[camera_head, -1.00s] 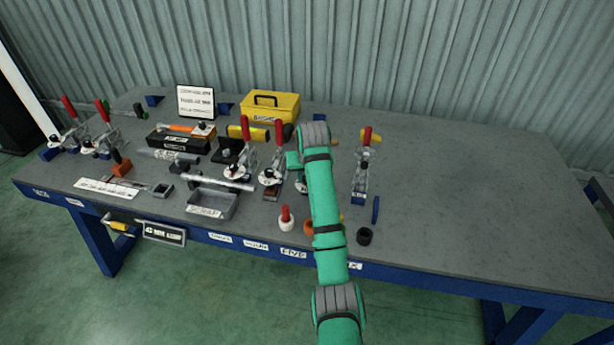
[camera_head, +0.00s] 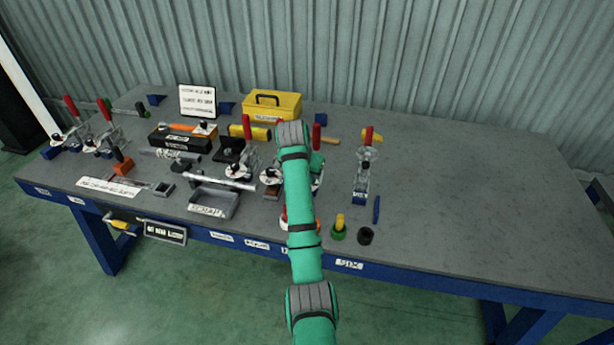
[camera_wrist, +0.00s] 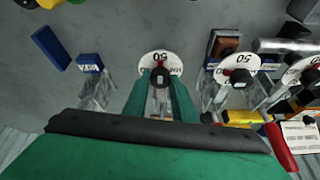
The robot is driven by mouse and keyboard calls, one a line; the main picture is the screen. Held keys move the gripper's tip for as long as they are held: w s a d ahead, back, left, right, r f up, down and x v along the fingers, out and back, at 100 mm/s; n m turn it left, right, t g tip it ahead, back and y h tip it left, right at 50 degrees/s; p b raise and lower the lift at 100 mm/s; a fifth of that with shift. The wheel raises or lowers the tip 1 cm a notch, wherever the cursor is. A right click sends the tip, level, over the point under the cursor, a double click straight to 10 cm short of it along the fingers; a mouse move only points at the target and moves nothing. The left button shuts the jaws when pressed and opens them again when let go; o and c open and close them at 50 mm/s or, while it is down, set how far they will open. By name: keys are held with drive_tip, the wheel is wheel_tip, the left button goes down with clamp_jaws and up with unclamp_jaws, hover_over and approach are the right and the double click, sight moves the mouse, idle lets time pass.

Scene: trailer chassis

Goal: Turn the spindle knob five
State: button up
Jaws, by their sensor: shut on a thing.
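In the wrist view, the two green fingers of my gripper (camera_wrist: 160,88) are closed around a small black spindle knob (camera_wrist: 160,74). A white dial (camera_wrist: 152,59) marked 50 sits at this knob. The blue block of the neighbouring clamp (camera_wrist: 90,63) is to the left, and another dial (camera_wrist: 240,62) is to the right, apart from my fingers. In the head view my arm hides the knob and gripper. The held clamp is between the clamp behind label SIX (camera_head: 361,180) and the one with a white dial (camera_head: 270,176); its red handle (camera_head: 317,136) shows beside my arm.
Clamps with upright red handles stand close to the left, including one (camera_head: 245,155). A grey tray (camera_head: 214,201), green ring with yellow peg (camera_head: 339,231) and black ring (camera_head: 365,236) are near the front edge. The table's right side (camera_head: 470,200) is clear.

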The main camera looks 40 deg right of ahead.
idle(0.3)
drive_tip(key=o, duration=1)
drive_tip(key=shift+o, duration=0.2)
drive_tip(key=shift+r, duration=0.1)
drive_tip(key=v, duration=1)
drive_tip(key=shift+a+r, duration=0.15)
drive_tip(key=shift+r, duration=0.15)
